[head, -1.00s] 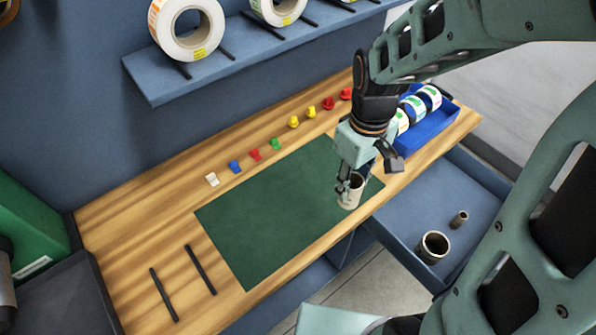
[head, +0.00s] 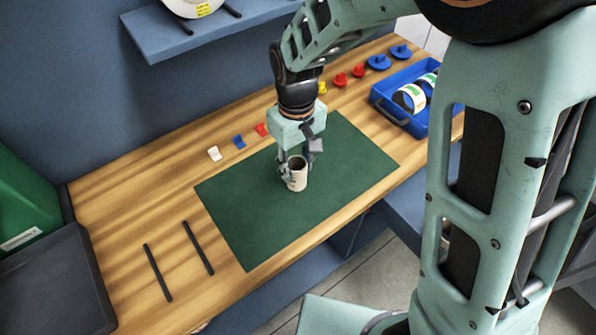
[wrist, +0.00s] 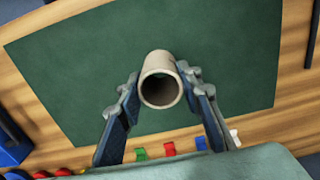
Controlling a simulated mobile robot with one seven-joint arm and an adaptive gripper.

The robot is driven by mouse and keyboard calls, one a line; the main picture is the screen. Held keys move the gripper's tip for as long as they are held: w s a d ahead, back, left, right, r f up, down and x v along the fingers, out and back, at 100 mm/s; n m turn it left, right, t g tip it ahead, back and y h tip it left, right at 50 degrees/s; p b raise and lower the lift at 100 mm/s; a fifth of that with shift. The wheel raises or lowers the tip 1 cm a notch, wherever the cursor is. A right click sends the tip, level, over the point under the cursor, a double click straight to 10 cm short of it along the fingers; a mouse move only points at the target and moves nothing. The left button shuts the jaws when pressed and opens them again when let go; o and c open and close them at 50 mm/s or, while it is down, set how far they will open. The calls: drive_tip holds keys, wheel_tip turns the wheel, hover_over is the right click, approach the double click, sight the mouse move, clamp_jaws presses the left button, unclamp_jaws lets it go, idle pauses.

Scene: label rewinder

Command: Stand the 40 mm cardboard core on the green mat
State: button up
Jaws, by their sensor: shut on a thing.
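The cardboard core (head: 298,175) is a short light-brown tube, held upright over the middle of the green mat (head: 240,215). My gripper (head: 291,168) is shut on the core, with a finger on either side of its wall. In the wrist view the core (wrist: 160,66) shows its open end between my two fingers (wrist: 160,95), and the mat (wrist: 80,75) spreads behind it. In the head view the core's lower end is at or just above the mat; I cannot tell whether it touches.
Two black rods (head: 198,248) lie on the wooden table left of the mat. A blue tray (head: 390,112) with label rolls stands at the right. White, blue and red clips (head: 262,130) line the mat's back edge. The mat around the core is clear.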

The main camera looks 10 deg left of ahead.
sight(297, 175)
drive_tip(key=shift+f+b, duration=0.85)
drive_tip(key=shift+f, duration=0.7)
drive_tip(key=shift+f, duration=0.15)
drive_tip(key=o, duration=1)
drive_tip(key=shift+c, duration=0.2)
wheel_tip(297, 175, up, 12)
drive_tip(key=shift+r+p, duration=0.2)
drive_tip(key=shift+p, duration=0.15)
